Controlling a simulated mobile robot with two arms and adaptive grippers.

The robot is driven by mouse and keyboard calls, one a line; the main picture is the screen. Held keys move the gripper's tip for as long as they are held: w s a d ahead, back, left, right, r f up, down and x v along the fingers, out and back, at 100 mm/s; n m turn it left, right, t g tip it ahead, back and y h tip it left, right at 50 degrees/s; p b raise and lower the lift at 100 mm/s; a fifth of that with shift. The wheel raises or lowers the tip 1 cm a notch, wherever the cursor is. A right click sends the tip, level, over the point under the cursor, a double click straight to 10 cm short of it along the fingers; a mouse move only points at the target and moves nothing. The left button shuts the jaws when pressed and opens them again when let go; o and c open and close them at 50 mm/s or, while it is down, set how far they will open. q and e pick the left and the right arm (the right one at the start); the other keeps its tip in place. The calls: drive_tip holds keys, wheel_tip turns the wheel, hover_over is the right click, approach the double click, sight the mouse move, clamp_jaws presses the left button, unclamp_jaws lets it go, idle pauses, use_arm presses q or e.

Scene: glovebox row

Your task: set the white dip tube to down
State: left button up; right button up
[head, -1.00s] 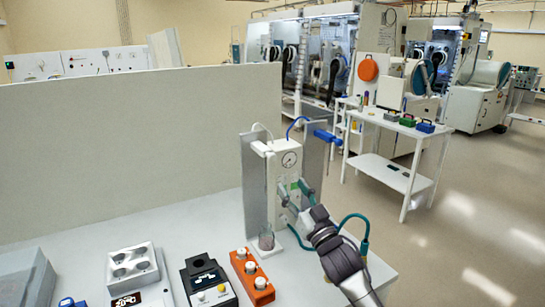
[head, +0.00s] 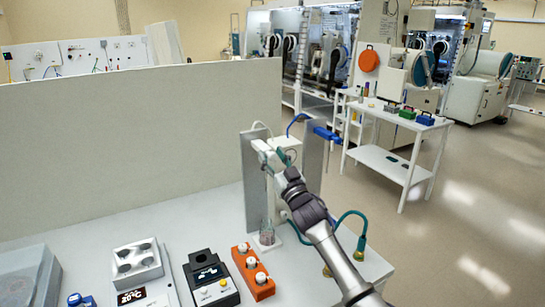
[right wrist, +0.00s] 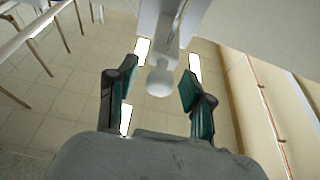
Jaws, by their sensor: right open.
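The white dip tube's head (head: 260,146) sits at the top left of the bench instrument, with its thin stem running down toward a small clear vessel (head: 266,238). My right gripper (head: 275,158) is open at the top of the instrument, close to the white head. In the right wrist view, a white rounded part (right wrist: 160,82), which looks like the dip tube's end, lies between the spread teal-padded fingers (right wrist: 158,72). No finger clearly touches it. My right gripper and forearm hide most of the instrument's front and gauge. My left gripper is out of view.
A grey shield plate (head: 252,180) stands left of the instrument and another (head: 314,160) right of it. A blue clamp handle (head: 326,134) juts out at upper right. An orange block (head: 254,274), a black device (head: 209,278) and a grey partition (head: 130,150) are to the left.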

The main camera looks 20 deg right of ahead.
clamp_jaws()
drive_tip(key=shift+f, duration=0.1)
wheel_tip(320, 180, down, 21)
drive_tip(key=b, duration=1.5)
drive_tip(key=shift+r+b, duration=0.2)
drive_tip(key=shift+b, duration=0.1)
unclamp_jaws()
